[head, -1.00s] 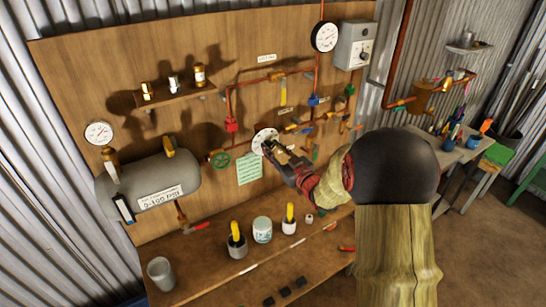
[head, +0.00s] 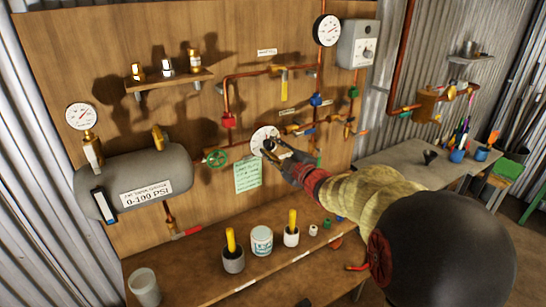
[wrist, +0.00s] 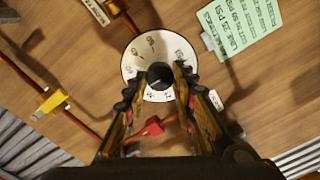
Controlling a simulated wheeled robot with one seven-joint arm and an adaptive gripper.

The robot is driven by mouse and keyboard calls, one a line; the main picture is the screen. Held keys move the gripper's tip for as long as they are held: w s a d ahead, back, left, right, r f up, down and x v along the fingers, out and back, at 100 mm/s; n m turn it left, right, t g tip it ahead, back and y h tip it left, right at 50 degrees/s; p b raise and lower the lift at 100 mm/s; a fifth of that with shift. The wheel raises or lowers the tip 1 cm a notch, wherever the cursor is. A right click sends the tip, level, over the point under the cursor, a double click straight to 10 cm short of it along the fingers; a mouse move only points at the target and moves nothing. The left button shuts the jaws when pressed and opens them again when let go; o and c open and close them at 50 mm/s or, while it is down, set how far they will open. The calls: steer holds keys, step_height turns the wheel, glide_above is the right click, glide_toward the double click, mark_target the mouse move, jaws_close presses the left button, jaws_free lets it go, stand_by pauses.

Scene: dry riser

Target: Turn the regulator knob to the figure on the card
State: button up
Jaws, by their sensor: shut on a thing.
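The regulator's round white dial (wrist: 136,62) is on the wooden panel, with a dark round knob (wrist: 159,75) at its centre. It also shows in the head view (head: 259,136). My gripper (wrist: 157,82) is shut on the knob, one dark toothed finger on each side. In the head view my gripper (head: 272,148) covers the lower right of the dial. The green card (wrist: 243,27) is at the dial's upper right in the wrist view, and below it in the head view (head: 248,174). Its lines mention PSI, but most of the print is too small to read surely.
A green handwheel (head: 215,158) is left of the dial. Copper pipes with a yellow-handled valve (head: 284,82) run above it. A grey tank (head: 140,180) hangs at left. The bench below holds a white tub (head: 261,240) and cups. A red lever (wrist: 152,127) shows between my fingers.

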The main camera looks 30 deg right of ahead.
steer(key=shift+n+b, duration=0.45)
steer(key=shift+n, duration=0.05)
steer(key=o, duration=1.2)
steer(key=shift+c, duration=0.2)
steer(key=shift+s, duration=0.1)
steer(key=s, duration=1.1)
steer(key=shift+s+d, duration=0.2)
steer(key=shift+s, duration=0.2)
steer(key=shift+d, duration=0.1)
